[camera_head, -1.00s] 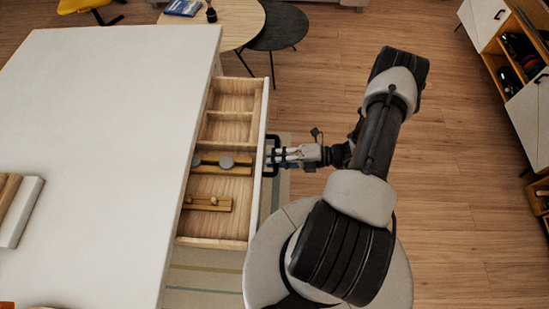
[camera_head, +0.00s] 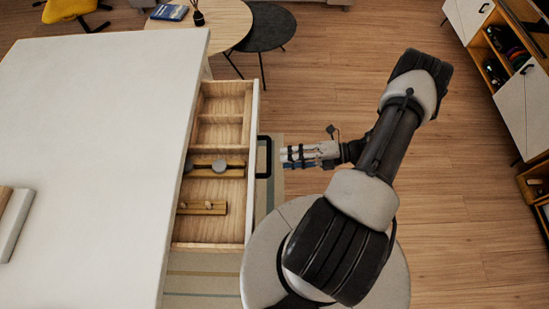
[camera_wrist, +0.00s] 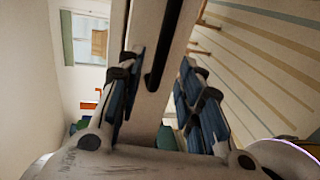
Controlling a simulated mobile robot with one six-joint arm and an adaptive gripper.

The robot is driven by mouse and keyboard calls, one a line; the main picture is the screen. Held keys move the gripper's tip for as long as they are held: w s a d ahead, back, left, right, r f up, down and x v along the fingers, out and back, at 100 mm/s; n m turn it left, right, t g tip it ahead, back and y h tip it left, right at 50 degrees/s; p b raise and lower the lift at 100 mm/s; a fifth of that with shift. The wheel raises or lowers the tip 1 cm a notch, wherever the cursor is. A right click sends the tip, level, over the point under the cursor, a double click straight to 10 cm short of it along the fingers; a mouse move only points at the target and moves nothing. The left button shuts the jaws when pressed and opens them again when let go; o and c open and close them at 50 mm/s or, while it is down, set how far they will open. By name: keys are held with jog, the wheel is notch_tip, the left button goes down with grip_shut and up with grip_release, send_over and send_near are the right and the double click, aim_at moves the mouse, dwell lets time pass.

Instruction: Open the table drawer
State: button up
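The white table (camera_head: 90,130) has its drawer (camera_head: 248,200) pulled out on the right side, showing its wooden compartments. The drawer's black handle (camera_head: 264,157) is on the white front, and it also shows in the wrist view (camera_wrist: 160,50). My gripper (camera_head: 284,155) is a short gap to the right of the handle, pointing at it and apart from it. In the wrist view my gripper (camera_wrist: 163,85) has its blue-padded fingers apart with nothing held between them. The drawer front (camera_wrist: 150,100) and the handle lie beyond the fingers.
A round wooden table (camera_head: 225,22) and a dark round table (camera_head: 268,28) stand at the back. A cabinet (camera_head: 515,85) stands at the far right. The floor between is clear.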

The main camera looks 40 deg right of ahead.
jog(key=shift+v, duration=2.2)
